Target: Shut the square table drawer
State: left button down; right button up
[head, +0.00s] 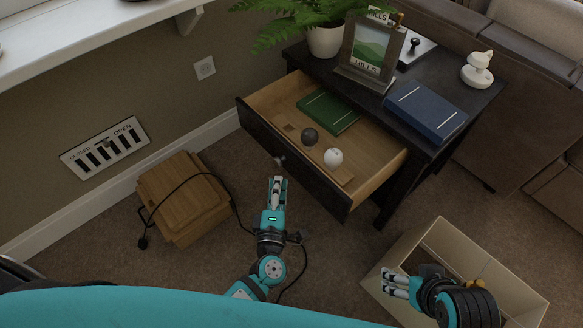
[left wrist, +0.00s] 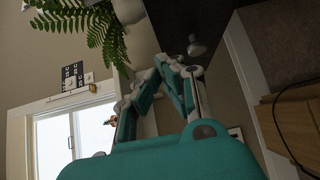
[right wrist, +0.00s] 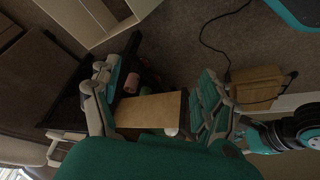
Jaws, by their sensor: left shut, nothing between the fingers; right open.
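The square table (head: 464,132) is dark, with its drawer (head: 385,160) pulled well out. The dark drawer front (head: 310,178) has a round knob (head: 279,161). My left gripper (head: 277,181) is shut and empty, just in front of the drawer front near the knob; contact cannot be told. In the left wrist view the knob (left wrist: 196,46) shows beyond the fingers (left wrist: 178,62). My right gripper (head: 387,281) is open and empty, over the beige box's near-left side.
On the tabletop are a potted fern (head: 325,40), a framed picture (head: 371,48), a blue book (head: 427,110) and a white figurine (head: 477,70). A wooden box (head: 182,197) with a cord lies at left. An open beige box (head: 505,280) stands at right. A sofa (head: 505,160) is behind.

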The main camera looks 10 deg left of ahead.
aim_at(292, 152)
pick_arm(q)
jog(key=shift+w+d+b, duration=0.2)
jog(key=shift+w+d, duration=0.15)
jog(key=shift+w, duration=0.7)
jog(key=shift+w+d+b, duration=0.15)
jog(key=shift+w+d, duration=0.15)
jog(key=shift+w, duration=0.75)
jog(key=shift+w+d+b, duration=0.2)
jog(key=shift+w+d, duration=0.15)
jog(key=shift+w, duration=0.7)
pick_arm(e)
jog(key=w+a+r+t, duration=0.2)
jog(key=w+t, duration=0.1)
jog(key=w, duration=0.3)
jog(key=shift+r+y, duration=0.2)
jog(key=shift+y, duration=0.2)
